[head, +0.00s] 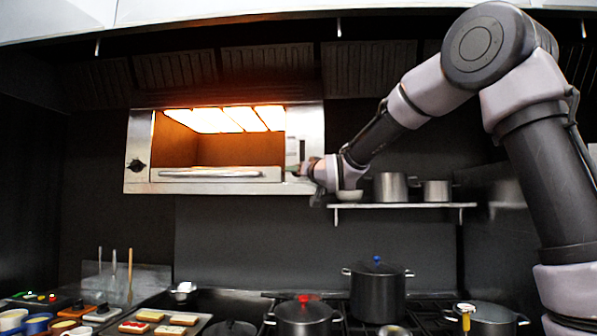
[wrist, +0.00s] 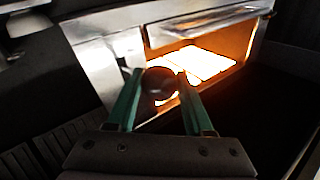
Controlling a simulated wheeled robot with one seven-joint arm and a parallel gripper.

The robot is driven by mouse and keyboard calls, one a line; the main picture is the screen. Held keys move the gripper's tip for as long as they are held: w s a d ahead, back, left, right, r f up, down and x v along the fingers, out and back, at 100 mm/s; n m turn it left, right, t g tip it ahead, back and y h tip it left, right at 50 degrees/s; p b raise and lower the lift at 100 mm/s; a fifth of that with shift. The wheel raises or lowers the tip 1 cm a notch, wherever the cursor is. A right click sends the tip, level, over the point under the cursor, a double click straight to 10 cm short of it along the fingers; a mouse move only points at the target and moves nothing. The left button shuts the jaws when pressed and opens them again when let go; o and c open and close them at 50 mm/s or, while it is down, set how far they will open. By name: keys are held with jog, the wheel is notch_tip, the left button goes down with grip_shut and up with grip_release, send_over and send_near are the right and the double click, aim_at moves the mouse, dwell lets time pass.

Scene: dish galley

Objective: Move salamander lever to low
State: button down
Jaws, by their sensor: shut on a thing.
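The salamander (head: 140,185) is a steel wall-mounted broiler with a glowing orange inside. It also shows in the wrist view (wrist: 98,65), tilted. The lever's dark round knob (wrist: 158,82) is between the two green fingers of my gripper (wrist: 160,77), in front of the salamander's steel front panel. My gripper is shut on this knob. In the head view my gripper (head: 303,170) is at the right end of the salamander front and hides the knob. I cannot read any low or high marking, so the lever's setting is unclear.
A shelf (head: 400,206) with pots stands right of the salamander, below my forearm. A stove with a large pot (head: 377,295) and a red-knobbed pot (head: 303,318) is below. Food trays (head: 160,328) sit lower left. A vent hood is above.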

jog(key=shift+c, duration=1.5)
grip_release()
jog(key=shift+w+f, duration=0.2)
jog(key=shift+f, duration=0.3)
jog(key=shift+s+r, duration=0.1)
jog(key=shift+r, duration=0.1)
jog(key=shift+s+d, duration=0.2)
jog(key=shift+s, duration=0.15)
jog(key=v, duration=1)
